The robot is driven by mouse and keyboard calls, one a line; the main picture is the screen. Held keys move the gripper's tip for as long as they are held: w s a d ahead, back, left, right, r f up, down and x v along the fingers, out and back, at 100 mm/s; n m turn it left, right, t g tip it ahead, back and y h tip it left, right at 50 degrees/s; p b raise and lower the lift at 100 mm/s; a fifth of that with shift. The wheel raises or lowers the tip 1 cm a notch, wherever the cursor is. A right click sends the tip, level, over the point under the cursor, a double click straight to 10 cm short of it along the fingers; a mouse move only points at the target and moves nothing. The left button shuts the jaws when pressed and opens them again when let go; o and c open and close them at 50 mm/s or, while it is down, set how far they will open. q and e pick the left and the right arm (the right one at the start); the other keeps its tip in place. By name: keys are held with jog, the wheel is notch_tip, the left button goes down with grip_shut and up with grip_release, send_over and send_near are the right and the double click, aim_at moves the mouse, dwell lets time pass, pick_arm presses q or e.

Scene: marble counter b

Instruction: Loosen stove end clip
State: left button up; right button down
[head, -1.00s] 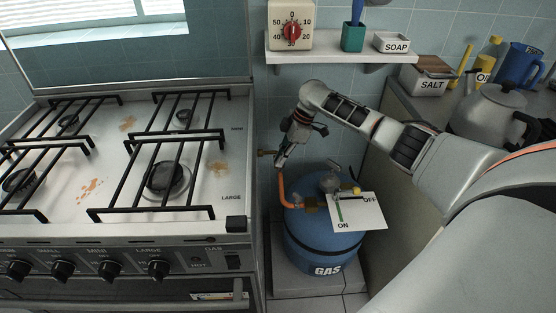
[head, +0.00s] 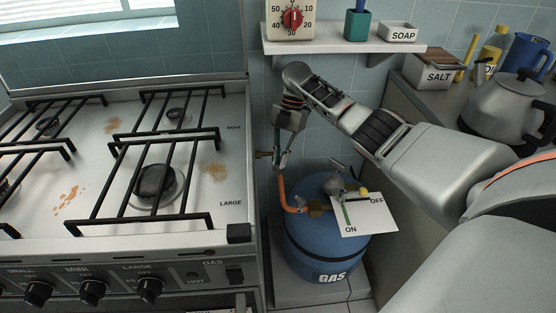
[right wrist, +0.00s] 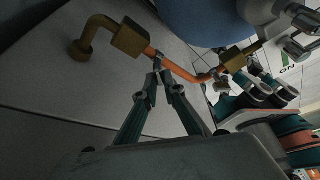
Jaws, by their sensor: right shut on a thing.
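The orange gas hose (head: 282,190) runs from the brass stove pipe (head: 263,154) down to the regulator on the blue gas cylinder (head: 310,248). In the right wrist view the hose (right wrist: 180,71) leaves a brass block (right wrist: 130,38) on the bent pipe. A small grey clip (right wrist: 157,62) sits around the hose near that block. My right gripper (right wrist: 159,78) is shut on this stove end clip, with its fingertips at the clip's ears. In the head view my right gripper (head: 280,160) points down beside the stove; the clip is too small to make out there.
The stove (head: 115,223) stands close on the left. A white ON/OFF card (head: 362,215) sits by the regulator, near my right arm. A shelf (head: 345,46) with a timer and soap box is above. A kettle (head: 503,106) stands on the counter at right.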

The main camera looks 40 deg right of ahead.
jog(key=shift+s+f+n, duration=0.1)
jog(key=shift+f+n, duration=0.15)
jog(key=shift+n, duration=0.15)
jog(key=shift+r+n, duration=0.1)
jog(key=shift+n, duration=0.2)
jog(key=c, duration=2.1)
grip_release()
jog(key=shift+c, duration=0.2)
jog(key=shift+r, duration=0.1)
